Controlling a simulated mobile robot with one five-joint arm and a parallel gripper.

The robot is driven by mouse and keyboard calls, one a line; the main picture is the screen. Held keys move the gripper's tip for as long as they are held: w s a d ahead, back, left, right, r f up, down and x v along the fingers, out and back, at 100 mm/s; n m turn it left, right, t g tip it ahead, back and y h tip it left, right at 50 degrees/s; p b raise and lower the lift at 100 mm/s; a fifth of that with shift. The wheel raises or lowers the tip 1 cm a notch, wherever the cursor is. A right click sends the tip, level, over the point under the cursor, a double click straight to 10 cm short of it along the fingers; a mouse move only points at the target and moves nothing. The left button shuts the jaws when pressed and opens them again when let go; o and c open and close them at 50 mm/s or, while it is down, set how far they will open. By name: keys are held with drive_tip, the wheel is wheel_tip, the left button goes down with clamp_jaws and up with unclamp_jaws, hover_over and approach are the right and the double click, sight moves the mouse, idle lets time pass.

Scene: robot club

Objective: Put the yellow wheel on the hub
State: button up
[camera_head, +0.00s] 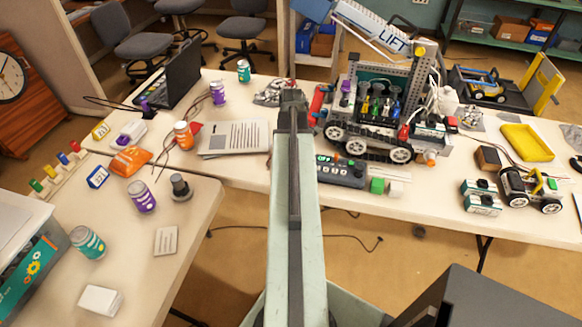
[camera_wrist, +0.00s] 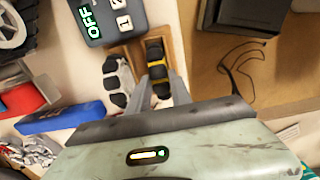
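In the wrist view a yellow-and-black ribbed piece (camera_wrist: 158,72), apparently the yellow wheel seen edge-on, stands in a wooden-edged holder near the table edge. The two grey fingers of my gripper (camera_wrist: 160,85) are apart, one on each side of it; I see no clear grip. A similar white-and-black piece (camera_wrist: 117,82) stands to its left. My arm hides this spot in the head view. The large grey rover (camera_head: 372,120) stands on the table to the right of my arm, with white-rimmed wheels. An orange end piece (camera_head: 429,158) shows at its lower right; I cannot tell whether it is the hub.
The control box reading OFF (camera_wrist: 105,18) lies close to the holder. A blue bar (camera_wrist: 60,117) and a red block (camera_wrist: 20,100) are to its left. A small wheeled robot (camera_head: 530,190) and a yellow tray (camera_head: 527,142) stand farther right. Floor is free beyond the table edge.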

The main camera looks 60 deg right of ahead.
clamp_jaws()
drive_tip(key=shift+r+p, duration=3.05)
drive_tip(key=shift+s, duration=0.1)
